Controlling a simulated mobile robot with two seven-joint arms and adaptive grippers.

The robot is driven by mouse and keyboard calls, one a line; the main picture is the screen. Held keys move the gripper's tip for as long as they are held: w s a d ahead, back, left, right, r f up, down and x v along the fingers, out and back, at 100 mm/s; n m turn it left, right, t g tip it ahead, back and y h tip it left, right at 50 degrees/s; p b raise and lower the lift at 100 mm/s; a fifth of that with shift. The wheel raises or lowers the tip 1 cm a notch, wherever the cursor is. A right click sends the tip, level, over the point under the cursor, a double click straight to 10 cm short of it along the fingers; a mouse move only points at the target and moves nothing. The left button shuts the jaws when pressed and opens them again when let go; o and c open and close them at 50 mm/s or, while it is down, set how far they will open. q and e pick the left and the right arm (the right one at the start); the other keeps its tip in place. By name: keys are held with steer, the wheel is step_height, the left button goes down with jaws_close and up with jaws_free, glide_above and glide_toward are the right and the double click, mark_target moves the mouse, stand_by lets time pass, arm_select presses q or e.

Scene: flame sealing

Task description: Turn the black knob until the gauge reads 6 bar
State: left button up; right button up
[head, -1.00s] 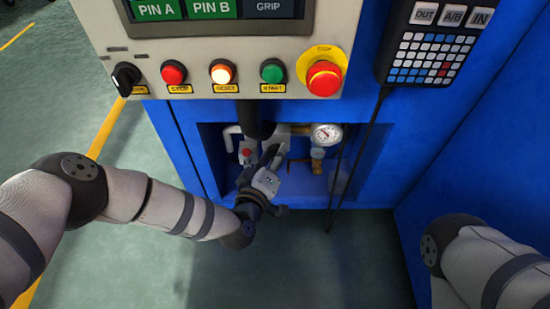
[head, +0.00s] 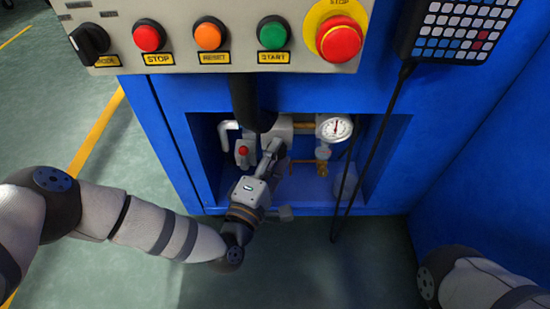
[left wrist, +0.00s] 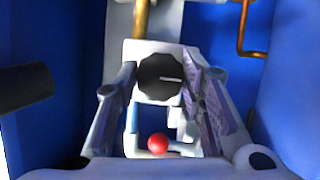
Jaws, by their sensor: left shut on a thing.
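The black knob (left wrist: 160,79) is round and ridged, on a pale block in the left wrist view. Its white mark points to the right. My left gripper (head: 272,150) reaches into the blue recess from below and is shut on the knob; its fingers (left wrist: 205,95) lie on both sides of it. In the head view the gripper and a dark cylinder hide the knob. The round white gauge (head: 335,128) is right of the gripper. Its needle points roughly upward, but the numbers are too small to read. My right gripper is out of view.
A dark cylinder (head: 248,100) hangs above. Black cables (head: 378,135) hang at the right. The button panel (head: 190,60) overhangs the recess.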

arm_select(q)
steer(key=shift+n, duration=0.3)
stand_by(0.4)
steer(key=o, duration=1.1)
steer(key=v, duration=1.2)
steer(key=shift+f, duration=0.1)
